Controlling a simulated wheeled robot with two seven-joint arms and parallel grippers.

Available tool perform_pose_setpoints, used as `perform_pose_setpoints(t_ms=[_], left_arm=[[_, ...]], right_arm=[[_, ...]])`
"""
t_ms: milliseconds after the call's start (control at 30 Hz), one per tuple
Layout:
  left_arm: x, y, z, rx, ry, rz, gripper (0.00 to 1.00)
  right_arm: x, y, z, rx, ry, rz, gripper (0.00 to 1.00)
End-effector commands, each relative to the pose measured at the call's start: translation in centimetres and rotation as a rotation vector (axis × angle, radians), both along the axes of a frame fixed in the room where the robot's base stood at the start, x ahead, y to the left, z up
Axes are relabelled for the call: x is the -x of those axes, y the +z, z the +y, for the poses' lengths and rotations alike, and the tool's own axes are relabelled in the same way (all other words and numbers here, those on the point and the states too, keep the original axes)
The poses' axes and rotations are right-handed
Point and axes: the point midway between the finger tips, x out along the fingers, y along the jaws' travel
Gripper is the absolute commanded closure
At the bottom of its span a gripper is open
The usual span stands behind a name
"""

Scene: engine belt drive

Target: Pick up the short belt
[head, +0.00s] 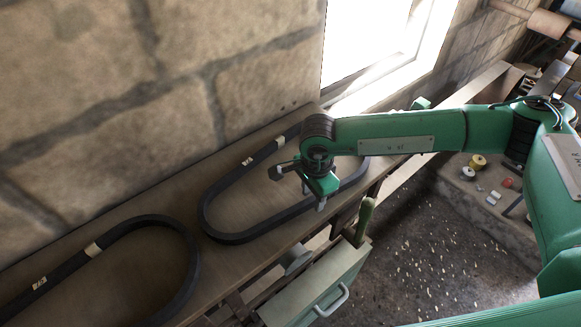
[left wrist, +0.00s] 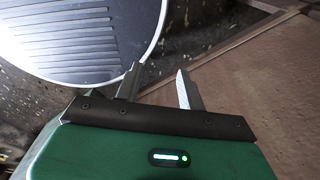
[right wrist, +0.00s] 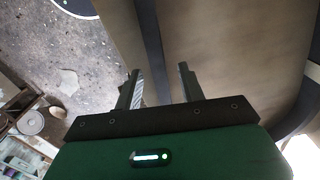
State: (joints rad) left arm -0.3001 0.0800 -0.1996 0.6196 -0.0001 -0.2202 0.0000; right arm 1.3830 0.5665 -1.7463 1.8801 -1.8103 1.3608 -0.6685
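Two black belt loops with pale labels lie flat on the wooden bench (head: 190,175) in the head view. The belt beneath my right gripper (head: 298,190), seemingly the short belt (head: 226,238), shows both rounded ends, partly hidden by my arm. The other belt (head: 192,262) is cut off at the lower left. In the right wrist view, my right gripper (right wrist: 160,80) is open, and a dark belt strand (right wrist: 151,40) runs between its fingers in the picture; contact cannot be told. My left gripper (left wrist: 158,85) is open and empty in the left wrist view, out of the head view.
A stone wall and bright window (head: 365,35) stand behind the bench. A green drawer unit (head: 318,290) with a handle stands at its front edge. Small spools and parts (head: 478,161) lie at the right. A grey ribbed round thing (left wrist: 85,40) is near my left gripper.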

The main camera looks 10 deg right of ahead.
Motion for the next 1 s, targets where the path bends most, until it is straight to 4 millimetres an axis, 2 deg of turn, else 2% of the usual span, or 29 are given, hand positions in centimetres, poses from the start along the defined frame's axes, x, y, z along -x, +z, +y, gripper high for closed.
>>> perform_pose_setpoints(t_ms=[300,500,1000], left_arm=[[0.01,0.19,-0.05,0.001,0.000,0.000,0.60],[-0.01,0.19,-0.07,0.001,0.000,0.000,0.60],[-0.03,-0.17,-0.08,0.001,0.000,-0.001,0.60]], right_arm=[[0.01,-0.52,0.02,0.000,0.001,-0.001,0.62],[0.01,-0.49,0.02,0.000,0.000,-0.001,1.00],[-0.09,0.09,0.03,-0.001,0.000,-0.003,1.00]])
